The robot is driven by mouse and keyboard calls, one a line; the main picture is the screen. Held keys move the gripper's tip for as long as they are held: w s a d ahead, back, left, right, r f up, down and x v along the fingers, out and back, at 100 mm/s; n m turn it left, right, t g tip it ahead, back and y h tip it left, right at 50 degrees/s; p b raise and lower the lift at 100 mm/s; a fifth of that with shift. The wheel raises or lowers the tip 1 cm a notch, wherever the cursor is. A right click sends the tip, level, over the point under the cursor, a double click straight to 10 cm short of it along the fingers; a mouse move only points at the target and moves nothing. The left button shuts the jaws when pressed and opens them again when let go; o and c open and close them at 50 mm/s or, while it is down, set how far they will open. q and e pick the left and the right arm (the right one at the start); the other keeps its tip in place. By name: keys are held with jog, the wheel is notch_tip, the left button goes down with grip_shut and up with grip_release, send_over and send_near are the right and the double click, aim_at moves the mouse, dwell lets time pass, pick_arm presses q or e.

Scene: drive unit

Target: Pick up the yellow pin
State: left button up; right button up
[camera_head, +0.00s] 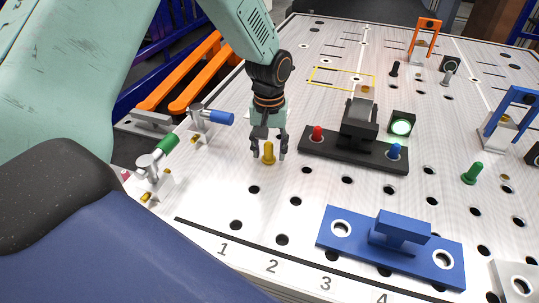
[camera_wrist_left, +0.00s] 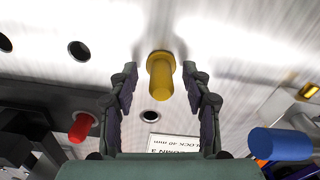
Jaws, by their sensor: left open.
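The yellow pin (camera_head: 268,153) stands upright on the white perforated table, left of the black block with the red and blue pins. My left gripper (camera_head: 268,152) is directly over it, pointing down, with one finger on each side of the pin. In the left wrist view the yellow pin (camera_wrist_left: 160,74) sits between the open fingers of the left gripper (camera_wrist_left: 162,90), with gaps visible on both sides. My right gripper is not in view.
The black block (camera_head: 352,149) carries a red pin (camera_head: 317,133) and a blue pin (camera_head: 393,151) close to the right. A blue plate with a handle (camera_head: 391,247) lies in front. Valves with green (camera_head: 167,143) and blue (camera_head: 221,117) handles stand left. A green pin (camera_head: 472,173) stands far right.

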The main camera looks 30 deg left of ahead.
pick_arm(q)
jog(key=shift+a, duration=0.2)
jog(key=shift+c, duration=0.9)
jog(key=shift+d, duration=0.25)
jog(key=c, duration=0.6)
jog(key=shift+s+a, duration=0.1)
jog(key=shift+a, duration=0.05)
grip_shut()
jog(key=shift+r, duration=0.3)
notch_tip(320, 180, up, 10)
jog(key=shift+f, duration=0.25)
